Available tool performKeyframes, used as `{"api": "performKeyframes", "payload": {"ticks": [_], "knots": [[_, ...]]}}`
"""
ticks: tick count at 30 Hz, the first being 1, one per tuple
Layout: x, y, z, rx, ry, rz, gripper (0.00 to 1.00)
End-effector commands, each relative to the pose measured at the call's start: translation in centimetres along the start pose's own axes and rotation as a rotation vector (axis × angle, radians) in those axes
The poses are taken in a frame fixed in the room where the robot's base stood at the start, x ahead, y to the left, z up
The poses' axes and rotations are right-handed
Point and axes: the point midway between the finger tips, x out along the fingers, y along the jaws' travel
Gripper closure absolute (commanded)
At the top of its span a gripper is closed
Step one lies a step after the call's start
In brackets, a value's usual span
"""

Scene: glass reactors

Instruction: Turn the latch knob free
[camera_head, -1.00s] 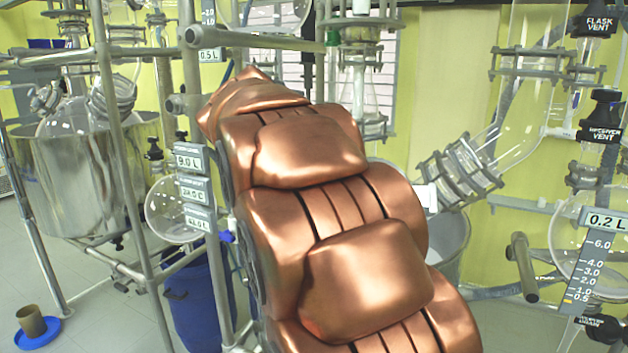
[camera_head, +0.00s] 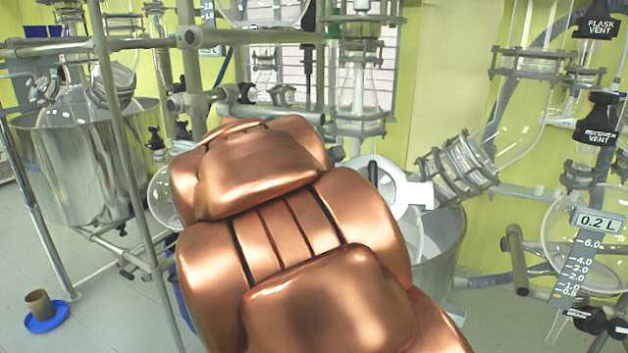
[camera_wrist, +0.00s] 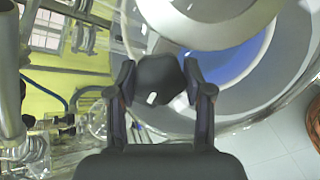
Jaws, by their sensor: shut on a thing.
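The latch knob (camera_wrist: 160,76) is black and faceted with a small white mark, seen in the wrist view. My gripper (camera_wrist: 160,88) has one finger on each side of the knob and is shut on it. What the knob is mounted on is hidden behind it. In the head view my copper-coloured arm covers the middle, and the gripper and knob are hidden behind it.
In the head view a white ring-shaped part (camera_head: 407,194) shows right of my arm, by a glass elbow with a metal clamp (camera_head: 455,172). A steel vessel (camera_head: 82,165) and frame poles stand left. A blue dish with a cup (camera_head: 44,318) lies on the floor.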

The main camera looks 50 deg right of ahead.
Motion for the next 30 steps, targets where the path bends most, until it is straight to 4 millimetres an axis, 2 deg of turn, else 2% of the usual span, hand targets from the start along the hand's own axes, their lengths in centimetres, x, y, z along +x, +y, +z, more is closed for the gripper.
{"api": "performKeyframes", "payload": {"ticks": [17, 18, 25, 30], "knots": [[0.08, -0.13, -0.11, -0.034, 0.002, 0.008, 0.84], [0.08, -0.14, -0.11, -0.034, 0.002, 0.008, 0.48], [0.07, -0.1, -0.06, -0.034, 0.001, 0.009, 0.24], [0.05, -0.07, -0.04, -0.033, 0.001, 0.009, 0.24]]}}
